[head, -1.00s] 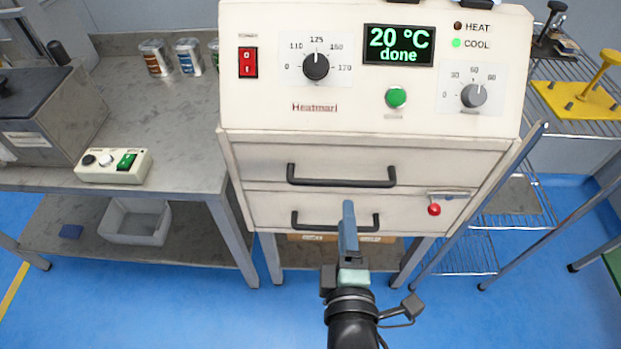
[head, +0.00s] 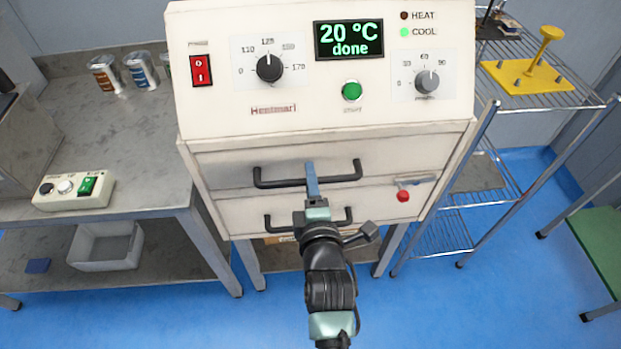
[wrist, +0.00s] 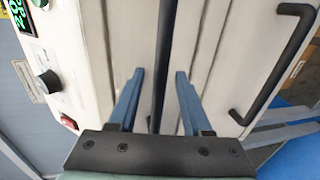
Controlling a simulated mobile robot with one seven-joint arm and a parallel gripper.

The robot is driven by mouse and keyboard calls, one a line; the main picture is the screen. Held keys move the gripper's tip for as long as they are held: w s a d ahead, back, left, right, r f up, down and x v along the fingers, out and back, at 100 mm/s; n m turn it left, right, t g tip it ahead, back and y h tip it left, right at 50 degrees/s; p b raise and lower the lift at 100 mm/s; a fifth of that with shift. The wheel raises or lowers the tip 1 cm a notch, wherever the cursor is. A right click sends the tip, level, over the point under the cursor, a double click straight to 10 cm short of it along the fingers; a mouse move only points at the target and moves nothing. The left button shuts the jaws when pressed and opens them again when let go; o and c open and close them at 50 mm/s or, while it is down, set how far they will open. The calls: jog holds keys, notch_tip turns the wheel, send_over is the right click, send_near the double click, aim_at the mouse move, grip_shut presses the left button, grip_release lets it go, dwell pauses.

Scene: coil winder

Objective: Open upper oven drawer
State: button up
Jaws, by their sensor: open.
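The upper oven drawer (head: 228,171) is closed, below the oven's control panel. Its black bar handle (head: 285,184) also shows in the wrist view (wrist: 166,55), running between my two blue fingers. My gripper (head: 309,166) is open, with one finger on each side of this handle and a gap on both sides. In the wrist view my gripper (wrist: 158,75) points at the drawer front. In the head view my fingers cover the handle's middle. The lower drawer is closed too; its handle (head: 275,226) is partly hidden by my arm.
The panel display (head: 348,39) reads "20 °C done", with the COOL light green. A grey bench (head: 130,180) with a small control box (head: 75,190) stands left. A wire rack (head: 545,85) stands close on the right.

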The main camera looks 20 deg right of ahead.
jog(key=shift+w+d+f, duration=0.1)
jog(key=shift+w+d, duration=0.05)
jog(key=shift+w, duration=0.25)
grip_shut()
dwell(1.3)
